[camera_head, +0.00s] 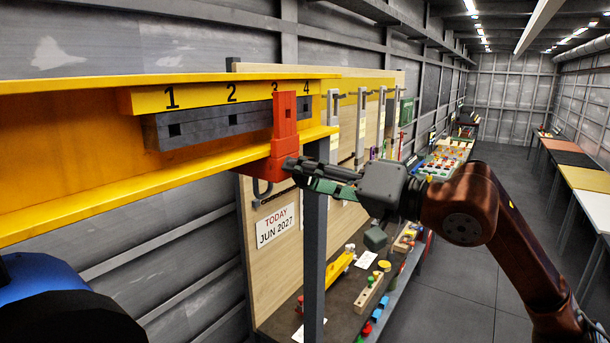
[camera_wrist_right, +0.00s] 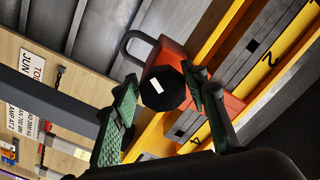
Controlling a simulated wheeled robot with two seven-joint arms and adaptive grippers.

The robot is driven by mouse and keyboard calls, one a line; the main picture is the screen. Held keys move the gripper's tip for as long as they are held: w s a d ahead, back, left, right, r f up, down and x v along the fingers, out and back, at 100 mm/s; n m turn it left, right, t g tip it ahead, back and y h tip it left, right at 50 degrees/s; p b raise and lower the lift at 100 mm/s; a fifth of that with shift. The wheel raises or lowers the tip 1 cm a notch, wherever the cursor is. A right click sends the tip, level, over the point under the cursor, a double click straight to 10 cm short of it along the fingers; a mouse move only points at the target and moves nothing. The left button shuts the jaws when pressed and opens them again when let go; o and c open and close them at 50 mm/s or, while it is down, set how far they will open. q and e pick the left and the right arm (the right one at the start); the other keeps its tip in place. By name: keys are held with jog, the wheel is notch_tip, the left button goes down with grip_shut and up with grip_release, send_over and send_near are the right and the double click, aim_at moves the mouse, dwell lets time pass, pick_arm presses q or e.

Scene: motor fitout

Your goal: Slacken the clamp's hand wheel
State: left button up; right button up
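The red clamp (camera_head: 285,128) sits on the yellow beam's lower edge near number 3, with a dark U-shaped shackle (camera_head: 262,192) under it. The right wrist view also shows the clamp (camera_wrist_right: 172,52). Its hand wheel (camera_wrist_right: 162,90) is a black many-sided knob with a white mark; the head view does not show it clearly. My right gripper (camera_head: 293,170) is at the clamp's lower end. In the right wrist view its green-padded fingers (camera_wrist_right: 162,80) stand apart on either side of the wheel; firm contact is not visible. My left gripper is out of view.
The yellow beam (camera_head: 60,135) carries a grey bar (camera_head: 205,126) with square holes under numbers 1 to 4. A grey post (camera_head: 315,260) stands below the clamp. Behind are a wooden board (camera_head: 262,275) with a date sign and a cluttered bench. The aisle floor (camera_head: 450,270) is clear.

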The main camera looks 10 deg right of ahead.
jog(key=shift+o, duration=1.4)
jog(key=v, duration=1.2)
